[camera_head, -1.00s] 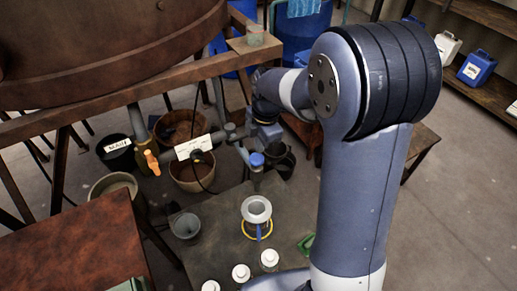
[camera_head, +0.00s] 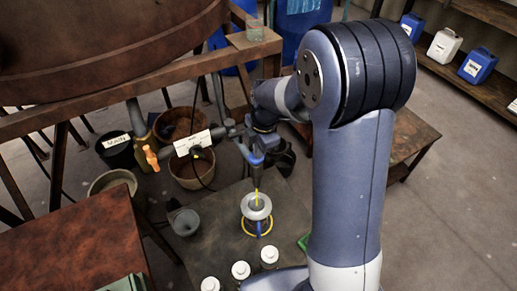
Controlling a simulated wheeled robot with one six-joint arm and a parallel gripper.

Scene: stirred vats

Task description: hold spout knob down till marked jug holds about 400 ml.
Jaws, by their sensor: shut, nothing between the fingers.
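The marked jug stands on the dark table below the spout, with a pale grey ring-shaped top (camera_head: 257,206) over its mouth. A yellow band (camera_head: 258,236) shows around its lower part, with a blue mark on its front. My gripper (camera_head: 262,147) is shut and empty, at the blue spout knob (camera_head: 253,157), and appears to press on it. A thin yellow stream (camera_head: 256,196) runs from the spout into the jug. The jug's level and scale are too small to read. My arm hides part of the spout and the area right of it.
An orange-handled valve (camera_head: 151,158) and a labelled pipe (camera_head: 192,142) lie left of the spout. A grey funnel-like cup (camera_head: 185,222) and several white-capped bottles (camera_head: 240,270) stand near the jug. Buckets, including a black one (camera_head: 116,150), stand on the floor behind.

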